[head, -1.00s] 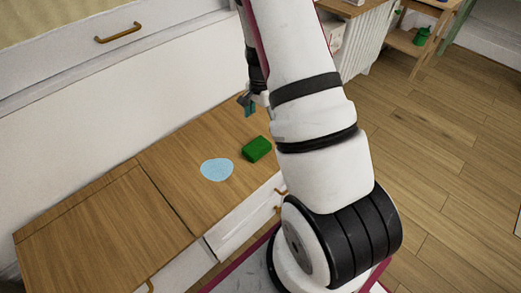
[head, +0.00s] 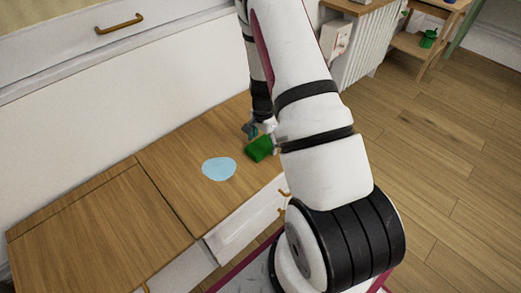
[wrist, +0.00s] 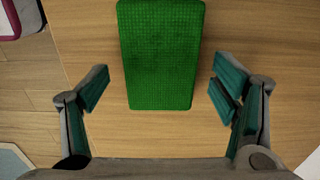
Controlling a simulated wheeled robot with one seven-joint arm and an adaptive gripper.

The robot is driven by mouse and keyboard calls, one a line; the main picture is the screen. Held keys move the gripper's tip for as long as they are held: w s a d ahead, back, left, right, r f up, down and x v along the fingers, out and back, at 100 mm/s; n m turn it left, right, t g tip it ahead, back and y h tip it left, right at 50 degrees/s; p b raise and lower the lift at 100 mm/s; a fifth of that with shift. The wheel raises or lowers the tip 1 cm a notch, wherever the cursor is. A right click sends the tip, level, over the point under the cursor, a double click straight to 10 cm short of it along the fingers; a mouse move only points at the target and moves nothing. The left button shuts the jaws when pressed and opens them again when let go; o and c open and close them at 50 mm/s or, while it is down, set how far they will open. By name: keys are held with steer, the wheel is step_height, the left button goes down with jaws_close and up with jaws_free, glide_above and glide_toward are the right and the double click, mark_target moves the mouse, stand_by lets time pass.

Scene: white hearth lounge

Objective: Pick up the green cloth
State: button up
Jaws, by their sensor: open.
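The green cloth (head: 259,149) is a thick, folded rectangular block lying on the wooden cabinet top, near its front edge. In the wrist view the cloth (wrist: 160,55) runs from the top edge down to between my fingertips, with a woven texture. My gripper (head: 258,129) is just behind the cloth in the head view. In the wrist view my gripper (wrist: 161,92) is open, with one finger on each side of the cloth's near end and a gap of bare wood on both sides. My arm hides part of the gripper in the head view.
A flat light-blue round piece (head: 219,169) lies left of the cloth on the cabinet top (head: 110,215). A white wall stands behind the cabinet. A white radiator (head: 362,52) and a wooden shelf (head: 412,44) are at the back right. The cabinet's left part is clear.

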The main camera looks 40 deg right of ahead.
mark_target(264, 144)
steer(key=shift+f, duration=0.35)
steer(key=c, duration=1.2)
steer(key=shift+r, duration=0.1)
steer(key=shift+c, duration=0.2)
steer(key=shift+r, duration=0.45)
steer(key=r+p, duration=0.1)
steer(key=r, duration=0.1)
steer(key=shift+s+a+r+p, duration=0.1)
steer(key=shift+s+r+p, duration=0.2)
steer(key=shift+r+p, duration=0.1)
steer(key=s+a, duration=0.2)
steer(key=s, duration=0.5)
steer(key=s+a+r+p, duration=0.1)
steer(key=s+a, duration=0.1)
steer(key=s, duration=0.5)
steer(key=shift+s+a, duration=0.3)
steer(key=shift+s, duration=0.05)
steer(key=shift+r, duration=0.1)
